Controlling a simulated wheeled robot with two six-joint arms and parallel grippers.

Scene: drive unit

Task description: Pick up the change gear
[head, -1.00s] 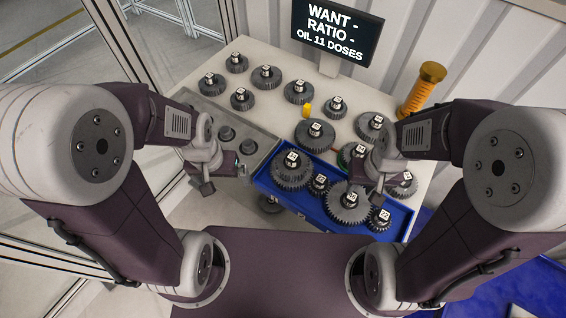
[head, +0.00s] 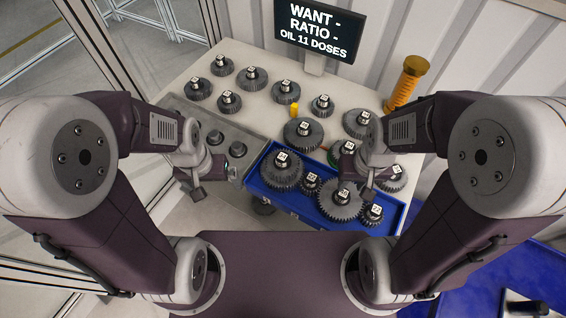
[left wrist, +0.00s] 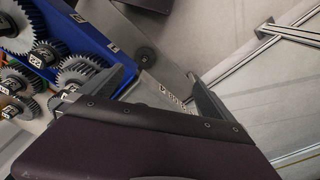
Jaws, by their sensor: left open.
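Several grey gears with white marked tops stand upright on the pale table, such as a gear (head: 253,80) at the back. Several more sit in the blue tray (head: 268,184), among them a large gear (head: 281,176) at its left and another large gear (head: 335,207) at its front. My left gripper (head: 197,191) is open and empty, left of the tray and below the grey plate; its spread fingers also show in the left wrist view (left wrist: 162,92), with tray gears at upper left. My right gripper (head: 347,171) is over the tray's right part; its fingers are hard to make out.
A grey plate (head: 195,119) with two dark posts lies at the table's left. A screen (head: 317,30) reads "WANT - RATIO - OIL 11 DOSES". An amber cylinder (head: 406,85) stands at the back right. A small yellow piece (head: 294,110) stands among the gears.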

